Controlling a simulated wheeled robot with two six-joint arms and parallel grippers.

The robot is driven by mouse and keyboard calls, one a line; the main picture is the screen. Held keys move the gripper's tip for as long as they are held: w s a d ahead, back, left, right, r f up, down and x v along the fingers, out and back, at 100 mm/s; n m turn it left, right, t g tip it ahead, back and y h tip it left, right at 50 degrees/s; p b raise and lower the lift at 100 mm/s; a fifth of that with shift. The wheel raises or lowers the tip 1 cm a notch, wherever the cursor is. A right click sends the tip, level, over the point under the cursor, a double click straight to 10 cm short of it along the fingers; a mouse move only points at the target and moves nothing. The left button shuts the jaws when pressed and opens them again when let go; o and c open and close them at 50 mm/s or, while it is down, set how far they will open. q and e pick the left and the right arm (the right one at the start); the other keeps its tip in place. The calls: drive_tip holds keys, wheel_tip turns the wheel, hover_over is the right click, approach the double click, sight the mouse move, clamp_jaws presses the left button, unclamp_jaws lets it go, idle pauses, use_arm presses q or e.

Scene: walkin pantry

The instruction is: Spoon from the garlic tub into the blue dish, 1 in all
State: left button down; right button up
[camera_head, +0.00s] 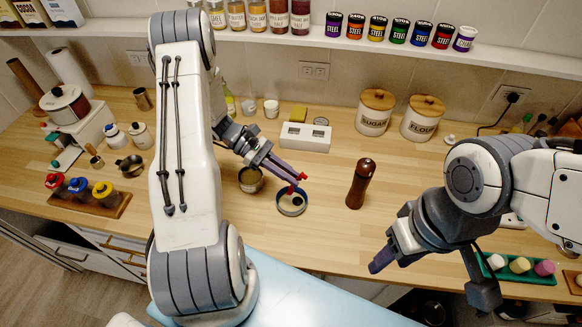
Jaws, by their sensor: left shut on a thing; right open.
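The blue dish (283,211), a small round dish with a blue rim, sits on the wooden counter near the middle. A small metallic tub (250,187) stands just left of it, partly behind my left arm; I cannot read a label, so I cannot tell for sure that it is the garlic tub. My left gripper (291,176) points down to the right, shut on a small red-handled thing (293,188), probably the spoon, over the dish. Its lower end is too small to make out. My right gripper (384,262) is open and empty over the counter's front at right.
A brown pepper mill (360,184) stands upright right of the dish. Behind are a white scale (305,138) and sugar (375,112) and flour (422,118) canisters.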

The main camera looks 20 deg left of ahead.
sight(305, 177)
use_arm(q)
drive_tip(key=shift+d+r+y+p, duration=0.25)
drive_tip(key=shift+d+y+p, duration=0.4)
drive_tip(key=shift+d+y, duration=0.3)
drive_tip(key=d+y+p, duration=0.1)
drive_tip(key=y, duration=0.1)
drive_tip(key=d+y+p, duration=0.1)
drive_tip(key=y, duration=0.1)
drive_tip(key=shift+d+r+y+p, duration=0.1)
drive_tip(key=shift+d+y+p, duration=0.1)
drive_tip(key=shift+y+p, duration=0.2)
drive_tip(key=shift+a+r+p, duration=0.1)
drive_tip(key=shift+r+p, duration=0.45)
drive_tip(key=shift+r, duration=0.1)
drive_tip(key=shift+s+r+p, duration=0.1)
drive_tip(key=shift+r+p, duration=0.2)
drive_tip(key=shift+r, duration=0.1)
